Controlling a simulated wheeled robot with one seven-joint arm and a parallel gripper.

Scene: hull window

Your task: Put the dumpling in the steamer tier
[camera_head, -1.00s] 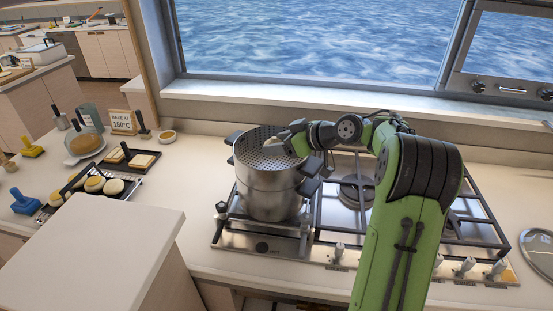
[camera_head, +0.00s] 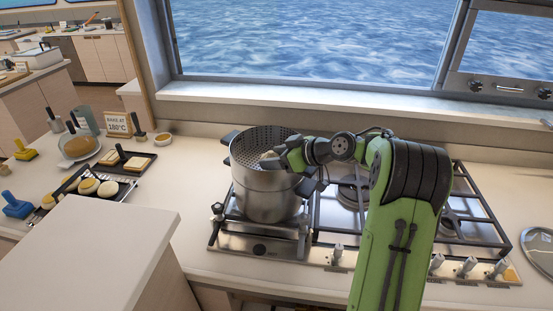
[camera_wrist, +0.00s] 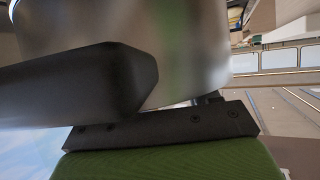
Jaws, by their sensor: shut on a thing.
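The steamer tier (camera_head: 262,180) is a steel pot-shaped vessel with a perforated inner wall and dark side handles, on the left burner of the stove. My gripper (camera_head: 276,156) reaches over its right rim from the right, with the fingertips inside the opening. A small pale piece, which looks like the dumpling (camera_head: 267,155), shows at the fingertips; my gripper is shut on it. Most of it is hidden by the fingers and is small in the picture. In the wrist view, a dark finger (camera_wrist: 80,82) lies close against the blurred steel wall (camera_wrist: 190,45), and the dumpling cannot be seen.
The stove (camera_head: 330,215) has free burners to the right, partly behind my arm. A pan lid (camera_head: 538,246) lies at the far right. Trays with breads (camera_head: 98,187) and a sign (camera_head: 118,124) stand on the left counter. A pale block (camera_head: 95,250) fills the front left.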

